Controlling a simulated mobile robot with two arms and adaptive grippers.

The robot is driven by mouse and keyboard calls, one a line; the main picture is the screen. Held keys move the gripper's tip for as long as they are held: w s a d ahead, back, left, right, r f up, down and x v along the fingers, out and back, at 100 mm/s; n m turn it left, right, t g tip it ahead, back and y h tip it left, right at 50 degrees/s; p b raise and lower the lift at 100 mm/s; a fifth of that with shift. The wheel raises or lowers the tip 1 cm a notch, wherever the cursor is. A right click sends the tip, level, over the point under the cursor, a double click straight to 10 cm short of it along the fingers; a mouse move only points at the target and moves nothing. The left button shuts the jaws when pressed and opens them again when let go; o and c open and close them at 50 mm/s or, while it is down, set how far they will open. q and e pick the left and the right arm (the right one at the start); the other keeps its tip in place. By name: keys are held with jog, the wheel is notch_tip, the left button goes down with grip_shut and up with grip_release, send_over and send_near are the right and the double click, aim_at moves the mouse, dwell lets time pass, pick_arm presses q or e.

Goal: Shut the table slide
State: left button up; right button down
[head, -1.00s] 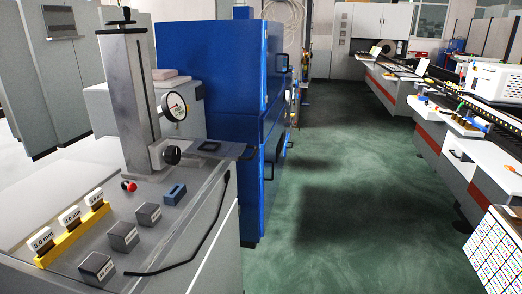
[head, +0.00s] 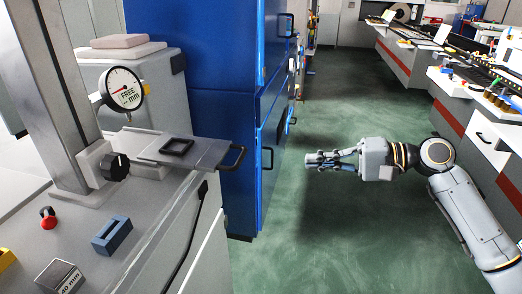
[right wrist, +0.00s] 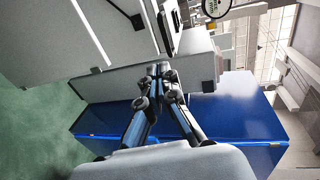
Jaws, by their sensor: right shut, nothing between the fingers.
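The table slide (head: 208,156) is a flat grey plate with a black square frame (head: 176,147) on it. It juts out past the right edge of the grey bench top (head: 130,205) below the dial gauge. Its black loop handle (head: 236,160) is at the outer, right end. My right gripper (head: 312,158) is shut and empty, over the aisle to the right of the handle and clearly apart from it in the picture. The right wrist view also shows its closed fingers (right wrist: 159,72), pointing toward the bench side. My left gripper is not in view.
The dial gauge (head: 122,90) and a black knob (head: 116,167) sit on the column by the slide. A tall blue cabinet (head: 225,110) stands just behind. A red button (head: 48,218) and a blue block (head: 111,236) are on the bench. Green floor (head: 330,225) is free.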

jog(key=p, duration=0.4)
send_near(203, 155)
jog(key=p+x, duration=0.1)
jog(key=x, duration=0.9)
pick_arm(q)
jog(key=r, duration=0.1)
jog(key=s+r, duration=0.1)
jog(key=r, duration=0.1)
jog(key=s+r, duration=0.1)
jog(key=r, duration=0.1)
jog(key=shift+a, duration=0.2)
pick_arm(e)
jog(key=shift+s+d, duration=0.1)
jog(key=shift+d, duration=0.1)
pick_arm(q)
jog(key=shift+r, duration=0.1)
pick_arm(e)
jog(key=shift+d, duration=0.1)
